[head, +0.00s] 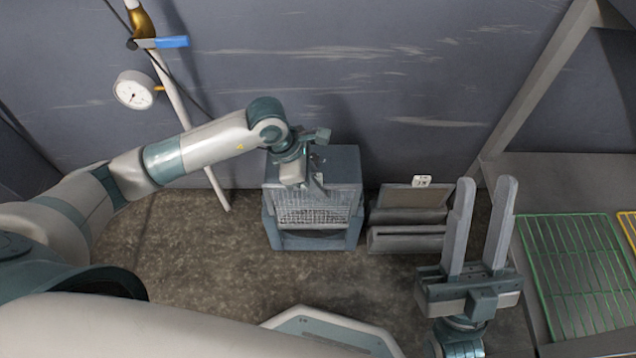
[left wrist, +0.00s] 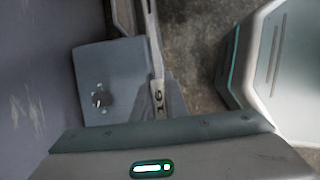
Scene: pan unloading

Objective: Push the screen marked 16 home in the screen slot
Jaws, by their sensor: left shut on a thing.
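The screen marked 16 shows its tab with the number (left wrist: 158,97) between the fingers of my left gripper in the left wrist view. My left gripper (head: 316,182) is shut on that tab at the front of the grey machine (head: 340,165). The machine's upper body also shows in the left wrist view (left wrist: 105,75). A wire mesh (head: 312,207) shows in the machine's front below the gripper; how deep the screen sits in the slot cannot be told, as the gripper covers it. My right gripper (head: 486,186) is open and empty, fingers pointing up, to the right.
A low grey rack (head: 405,240) stands right of the machine with a framed panel (head: 410,197) and a small white tag (head: 421,181). A table with a green wire rack (head: 580,265) is at the right. A gauge (head: 133,90) and pipe are at the left wall. Floor in front is clear.

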